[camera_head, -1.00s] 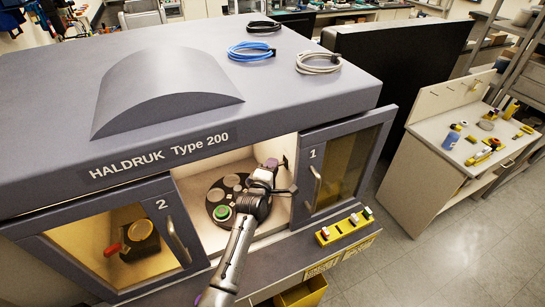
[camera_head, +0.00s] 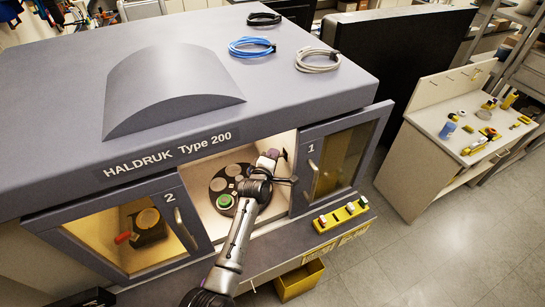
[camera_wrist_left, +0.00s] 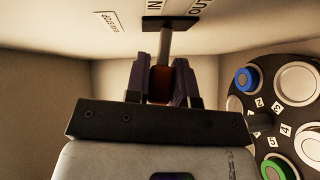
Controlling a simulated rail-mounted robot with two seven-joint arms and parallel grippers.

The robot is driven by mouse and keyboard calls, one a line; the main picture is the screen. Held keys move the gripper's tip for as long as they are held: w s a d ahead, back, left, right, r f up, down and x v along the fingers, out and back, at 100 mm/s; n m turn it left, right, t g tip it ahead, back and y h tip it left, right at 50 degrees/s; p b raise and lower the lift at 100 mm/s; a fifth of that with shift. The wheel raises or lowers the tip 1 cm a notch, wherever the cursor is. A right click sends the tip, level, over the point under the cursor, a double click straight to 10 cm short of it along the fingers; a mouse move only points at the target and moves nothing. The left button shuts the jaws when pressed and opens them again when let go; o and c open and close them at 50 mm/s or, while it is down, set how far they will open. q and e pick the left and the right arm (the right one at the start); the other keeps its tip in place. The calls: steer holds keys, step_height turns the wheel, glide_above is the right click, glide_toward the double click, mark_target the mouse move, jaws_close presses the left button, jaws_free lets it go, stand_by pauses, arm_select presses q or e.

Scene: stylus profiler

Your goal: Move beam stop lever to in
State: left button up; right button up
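The beam stop lever (camera_wrist_left: 165,45) shows in the left wrist view as a metal rod hanging from a dark plate, with a brown-orange knob (camera_wrist_left: 160,85) at its end. IN and OUT labels, cut off by the picture's top edge, stand beside the plate; the rod is nearer the IN label. My left gripper (camera_wrist_left: 163,78) has its two purple-grey fingers closely on either side of the knob and appears shut on it. In the head view my left gripper (camera_head: 272,160) is inside the open middle bay; the lever is not clear there. My right gripper is not in view.
A dark carousel (camera_head: 216,185) with round samples is left of my gripper; it also shows in the wrist view (camera_wrist_left: 273,110). Door 1 (camera_head: 313,178) bounds the bay on the right, door 2 (camera_head: 178,225) on the left. A yellow switch strip (camera_head: 340,215) lies in front.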

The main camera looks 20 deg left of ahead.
arm_select(q)
steer(key=o, duration=0.4)
steer(key=shift+s+r+p, duration=0.25)
steer(key=shift+s+p, duration=0.2)
steer(key=shift+p, duration=0.2)
steer(key=s+r+p, duration=0.1)
steer(key=s+p, duration=0.9)
steer(key=s, duration=0.2)
steer(key=shift+s+d+r, duration=0.15)
steer(key=shift+s+d, duration=0.25)
steer(key=shift+c, duration=0.5)
